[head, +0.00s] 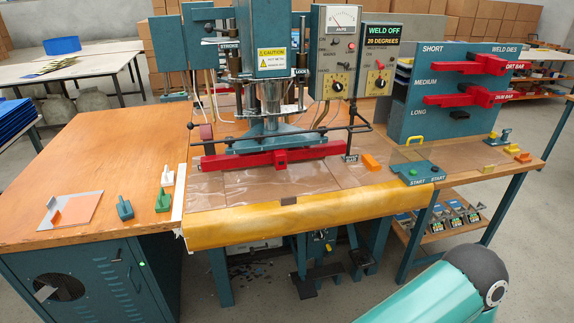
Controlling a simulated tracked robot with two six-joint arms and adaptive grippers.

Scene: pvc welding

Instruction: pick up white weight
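The white weight (168,178) is a small block with an upright handle. It stands on the wooden table at the left, near the table's right edge and beside the welding machine. A green weight (163,203) stands just in front of it, and a blue weight (125,210) stands further left and nearer. Neither gripper is in view. A teal arm link of mine shows at the bottom right, far from the weights.
The wooden table (95,150) is mostly bare behind the weights. A metal plate with an orange piece (75,210) lies at its left. The welding machine's red bar (270,158) spans the clear sheet to the right. A blue die rack (445,95) stands at the right.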

